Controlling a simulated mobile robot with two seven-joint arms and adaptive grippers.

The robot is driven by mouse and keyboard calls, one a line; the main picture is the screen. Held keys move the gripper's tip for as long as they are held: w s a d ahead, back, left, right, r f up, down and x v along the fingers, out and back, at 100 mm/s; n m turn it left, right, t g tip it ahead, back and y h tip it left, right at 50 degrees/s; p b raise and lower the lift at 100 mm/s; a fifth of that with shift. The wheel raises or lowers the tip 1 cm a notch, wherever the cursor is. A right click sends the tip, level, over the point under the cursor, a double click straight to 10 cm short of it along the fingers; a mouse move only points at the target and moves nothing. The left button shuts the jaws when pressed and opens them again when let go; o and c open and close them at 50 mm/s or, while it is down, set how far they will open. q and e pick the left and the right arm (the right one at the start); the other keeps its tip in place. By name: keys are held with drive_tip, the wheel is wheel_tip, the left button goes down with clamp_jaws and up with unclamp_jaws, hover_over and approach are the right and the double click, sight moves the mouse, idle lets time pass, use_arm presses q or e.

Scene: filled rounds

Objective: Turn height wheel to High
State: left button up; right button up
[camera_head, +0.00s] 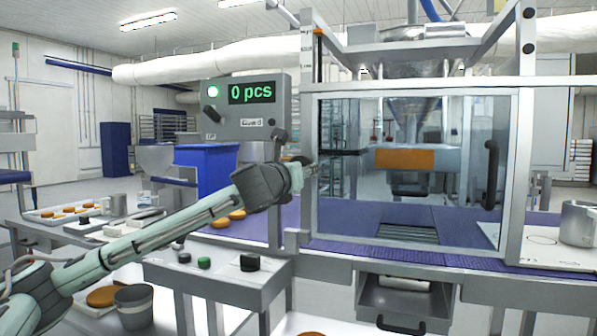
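My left arm reaches in from the lower left, and its gripper (309,170) is at the left post of the guarded machine. The fingertips are small and seen from behind, so I cannot tell whether they are open or shut, or whether they touch anything. A small dark part shows just above the gripper at the post; I cannot tell if it is the height wheel, which I cannot clearly make out. An orange marker (318,31) sits high on the same post, beside small marks too small to read. My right gripper is not in view.
A grey panel (222,92) with a lit green lamp reads "0 pcs". The clear guard (405,215) stands over the purple belt (262,222). A control box (228,284) with several knobs is in front. A blue bin (207,170) is behind my arm, and a metal jug (577,224) is at right.

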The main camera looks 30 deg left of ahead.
use_arm(q)
drive_tip(key=shift+f, duration=0.15)
drive_tip(key=o, duration=1.2)
drive_tip(key=shift+c, duration=0.2)
drive_tip(key=v, duration=1.2)
drive_tip(key=x, duration=1.2)
